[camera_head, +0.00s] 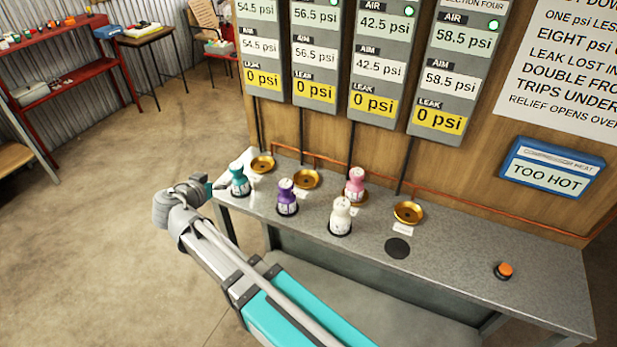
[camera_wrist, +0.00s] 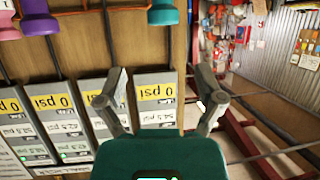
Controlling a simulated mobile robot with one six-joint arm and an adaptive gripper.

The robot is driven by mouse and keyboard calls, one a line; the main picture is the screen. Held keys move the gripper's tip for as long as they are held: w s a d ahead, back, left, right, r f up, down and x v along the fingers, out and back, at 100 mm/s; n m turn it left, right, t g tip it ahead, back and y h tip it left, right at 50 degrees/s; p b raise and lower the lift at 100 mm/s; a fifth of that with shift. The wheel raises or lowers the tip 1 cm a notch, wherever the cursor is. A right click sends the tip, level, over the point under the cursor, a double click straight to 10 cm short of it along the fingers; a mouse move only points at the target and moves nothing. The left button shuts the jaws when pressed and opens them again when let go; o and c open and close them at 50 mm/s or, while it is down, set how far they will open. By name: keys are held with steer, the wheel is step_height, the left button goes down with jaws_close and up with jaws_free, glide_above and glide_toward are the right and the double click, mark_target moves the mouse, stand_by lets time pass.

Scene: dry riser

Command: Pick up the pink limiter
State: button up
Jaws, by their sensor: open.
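The pink limiter (camera_head: 355,180) stands upright on the third brass seat from the left at the back of the bench, behind the white limiter. A pink piece, likely the same limiter, shows at the top left corner of the wrist view (camera_wrist: 8,22), cut by the edge. My gripper (camera_head: 212,186) is at the left end of the bench, beside the teal limiter and well left of the pink one. In the wrist view my gripper (camera_wrist: 162,82) has its two fingers spread, with nothing between them.
The teal (camera_head: 239,179), purple (camera_head: 286,197) and white (camera_head: 341,216) limiters stand along the bench (camera_head: 455,250). Brass seats (camera_head: 263,165) (camera_head: 306,179) (camera_head: 407,212) are empty. A bare black disc (camera_head: 397,248) and an orange button (camera_head: 504,270) lie right. Gauge panels (camera_head: 376,65) stand behind.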

steer(key=w+d+r+g+h+p, duration=0.1)
steer(key=d+g+p, duration=0.35)
steer(key=d, duration=0.85)
steer(key=w+d+r+g+h+p, duration=0.1)
steer(key=w+d+g+p, duration=0.3)
steer(key=d, duration=0.9)
steer(key=s+d+r+n+g+y+p, duration=0.1)
steer(key=s+d+r+g+y+p, duration=0.1)
steer(key=s+d+p, duration=0.3)
steer(key=s+d+r+n+g+y+p, duration=0.1)
steer(key=s+d+r+p, duration=0.4)
steer(key=d, duration=0.9)
steer(key=shift+s+n+g+y+p, duration=0.4)
steer(key=shift+s+g+y+p, duration=0.3)
steer(key=shift+y+p, duration=0.35)
steer(key=shift+w+r, duration=0.1)
steer(key=shift+c, duration=0.2)
steer(key=c, duration=0.4)
steer(key=shift+o, duration=0.2)
steer(key=shift+d, duration=0.1)
